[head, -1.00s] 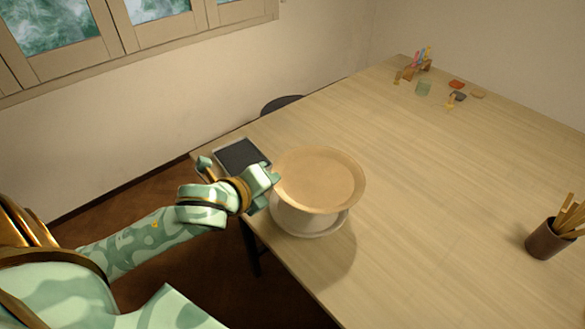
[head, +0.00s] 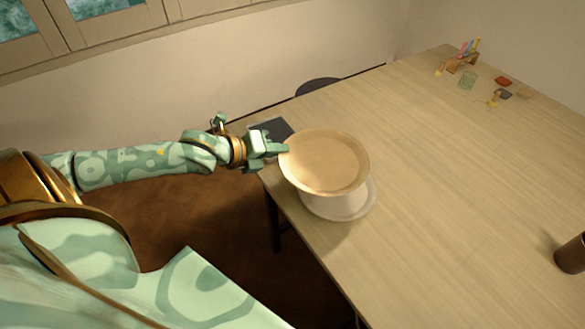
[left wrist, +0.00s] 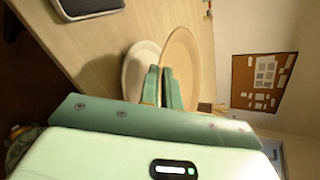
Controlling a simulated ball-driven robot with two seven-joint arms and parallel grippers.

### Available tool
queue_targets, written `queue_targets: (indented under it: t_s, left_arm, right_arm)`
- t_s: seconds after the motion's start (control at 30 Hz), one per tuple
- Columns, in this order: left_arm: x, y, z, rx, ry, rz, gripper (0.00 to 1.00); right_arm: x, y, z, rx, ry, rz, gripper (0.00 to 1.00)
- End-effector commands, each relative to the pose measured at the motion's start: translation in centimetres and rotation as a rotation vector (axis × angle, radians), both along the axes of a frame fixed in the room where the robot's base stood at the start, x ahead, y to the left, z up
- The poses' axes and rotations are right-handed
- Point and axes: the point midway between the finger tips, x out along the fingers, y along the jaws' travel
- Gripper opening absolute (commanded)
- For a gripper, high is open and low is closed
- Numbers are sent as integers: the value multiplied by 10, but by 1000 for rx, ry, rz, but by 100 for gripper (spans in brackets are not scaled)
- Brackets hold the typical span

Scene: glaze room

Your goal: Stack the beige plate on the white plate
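The beige plate (head: 325,160) is in the air above the white plate (head: 361,203), at the table's near left edge. It hides most of the white plate in the head view. My left gripper (head: 279,149) is shut on the beige plate's left rim. In the left wrist view my two fingers (left wrist: 161,88) are close together at the rim of the beige plate (left wrist: 183,62). My right gripper is in neither view.
A dark flat tablet-like thing (head: 272,127) lies at the table's left edge behind my gripper. A brown cup (head: 572,254) stands at the right. Small coloured pieces (head: 503,81) and a little rack (head: 463,63) sit at the far end. The table's middle (head: 450,170) is clear.

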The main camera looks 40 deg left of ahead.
Motion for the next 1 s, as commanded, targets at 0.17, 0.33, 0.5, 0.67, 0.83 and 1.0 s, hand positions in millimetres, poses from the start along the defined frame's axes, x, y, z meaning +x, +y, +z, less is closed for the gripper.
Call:
queue_targets:
  t_s: [0.17, 0.33, 0.5, 0.67, 0.83, 1.0]
  left_arm:
    - [31, -4, -38, -6, -3, 3, 0]
    - [42, -5, -50, -4, -2, 2, 0]
    - [47, -6, -74, -5, 1, 2, 0]
    - [47, -6, -87, -5, -1, 1, 0]
    - [47, -6, -86, -3, -2, 0, 0]
    - [47, -5, -90, -2, -2, 0, 0]
  right_arm:
    - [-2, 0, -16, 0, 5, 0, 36]
    - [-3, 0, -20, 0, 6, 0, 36]
    - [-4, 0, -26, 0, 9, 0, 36]
    - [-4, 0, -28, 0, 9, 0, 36]
    - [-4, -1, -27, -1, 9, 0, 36]
    - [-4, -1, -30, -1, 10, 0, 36]
